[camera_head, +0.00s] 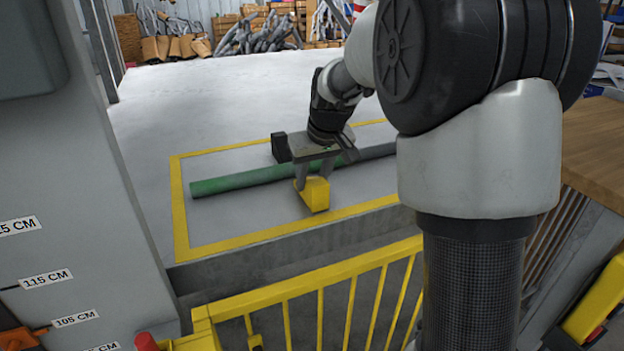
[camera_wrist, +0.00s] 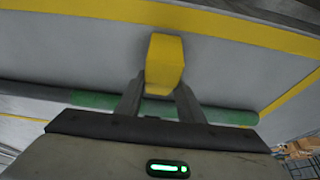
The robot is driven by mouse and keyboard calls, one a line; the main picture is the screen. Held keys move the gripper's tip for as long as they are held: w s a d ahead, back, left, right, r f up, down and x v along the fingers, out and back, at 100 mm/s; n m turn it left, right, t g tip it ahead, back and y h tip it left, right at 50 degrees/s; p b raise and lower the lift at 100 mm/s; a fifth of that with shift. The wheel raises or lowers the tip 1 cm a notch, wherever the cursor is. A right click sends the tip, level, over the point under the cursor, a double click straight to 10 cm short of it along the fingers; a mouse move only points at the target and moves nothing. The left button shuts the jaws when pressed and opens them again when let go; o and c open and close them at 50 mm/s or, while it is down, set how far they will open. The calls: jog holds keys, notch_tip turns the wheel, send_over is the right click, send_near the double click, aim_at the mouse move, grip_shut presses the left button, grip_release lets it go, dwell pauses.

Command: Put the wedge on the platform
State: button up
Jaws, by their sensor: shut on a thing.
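The yellow wedge (camera_head: 314,194) is between the fingers of my gripper (camera_head: 316,180), at the front part of the yellow-outlined platform (camera_head: 232,222). In the wrist view my gripper (camera_wrist: 160,92) is shut on the wedge (camera_wrist: 164,58), which sticks out past the fingertips. The platform's grey surface (camera_wrist: 80,50) lies behind it. I cannot tell whether the wedge touches the surface.
A green and grey pipe (camera_head: 235,181) lies across the platform behind the wedge. A yellow railing (camera_head: 320,290) runs in front of the platform's edge. A wooden table (camera_head: 597,150) is at the right.

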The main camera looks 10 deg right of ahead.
jog(key=shift+f, duration=0.15)
jog(key=o, duration=1.2)
